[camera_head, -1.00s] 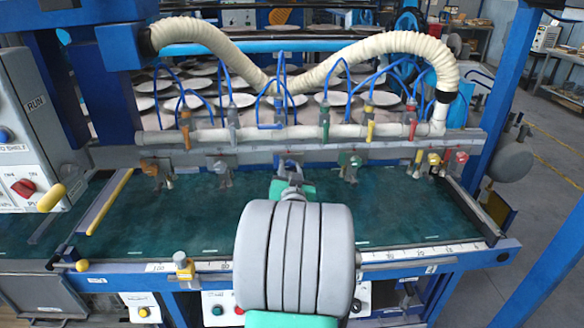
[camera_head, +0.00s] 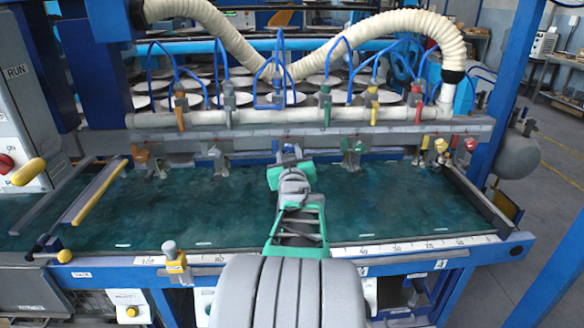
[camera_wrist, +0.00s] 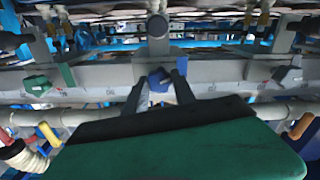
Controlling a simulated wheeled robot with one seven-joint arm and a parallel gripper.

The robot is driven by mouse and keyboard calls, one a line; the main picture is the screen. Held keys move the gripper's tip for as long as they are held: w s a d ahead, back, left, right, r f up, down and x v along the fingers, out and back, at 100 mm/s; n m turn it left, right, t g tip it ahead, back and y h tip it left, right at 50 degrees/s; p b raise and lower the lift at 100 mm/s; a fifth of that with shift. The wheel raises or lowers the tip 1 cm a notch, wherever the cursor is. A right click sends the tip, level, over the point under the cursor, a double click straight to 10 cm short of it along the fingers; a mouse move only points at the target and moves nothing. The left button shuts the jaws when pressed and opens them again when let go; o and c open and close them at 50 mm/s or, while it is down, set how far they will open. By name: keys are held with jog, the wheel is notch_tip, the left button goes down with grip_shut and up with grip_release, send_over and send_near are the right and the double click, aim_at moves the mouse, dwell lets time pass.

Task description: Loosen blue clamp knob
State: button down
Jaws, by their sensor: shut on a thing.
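The blue clamp knob (camera_wrist: 158,78) shows in the wrist view on the grey rail, between my two dark fingers. My gripper (camera_wrist: 159,92) is shut on it. In the head view my gripper (camera_head: 289,158) is at the middle of the clamp rail, in front of the blue clamp, and its fingers and my wrist mostly hide the knob. The fingers reach the rail from the front, above the green table surface.
Other clamps hang along the rail: orange (camera_head: 141,155) and grey (camera_head: 217,158) to the left, green (camera_head: 352,150), yellow (camera_head: 440,146) and red (camera_head: 471,145) to the right. A pipe with colored valves (camera_head: 250,117) runs above. The dark green bed (camera_head: 400,205) is clear.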

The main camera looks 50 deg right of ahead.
jog(key=n+b, duration=0.2)
jog(key=b, duration=0.1)
jog(key=f+n+b, duration=0.1)
jog(key=n+b, duration=0.1)
jog(key=b, duration=0.2)
jog(key=shift+a+f+n, duration=0.1)
jog(key=shift+f+n, duration=0.05)
jog(key=shift+n, duration=0.15)
jog(key=n+b, duration=0.4)
jog(key=b, duration=0.2)
jog(key=shift+n+b, duration=0.3)
jog(key=shift+b, duration=0.05)
jog(key=n+b, duration=0.5)
jog(key=shift+b, duration=0.4)
jog(key=n+b, duration=0.1)
jog(key=n, duration=0.1)
jog(key=n+b, duration=0.2)
jog(key=shift+r, duration=0.3)
jog(key=shift+r+n, duration=0.1)
jog(key=shift+n, duration=0.3)
jog(key=c, duration=1.5)
grip_release()
jog(key=o, duration=0.5)
jog(key=shift+r, duration=0.2)
jog(key=shift+c, duration=0.2)
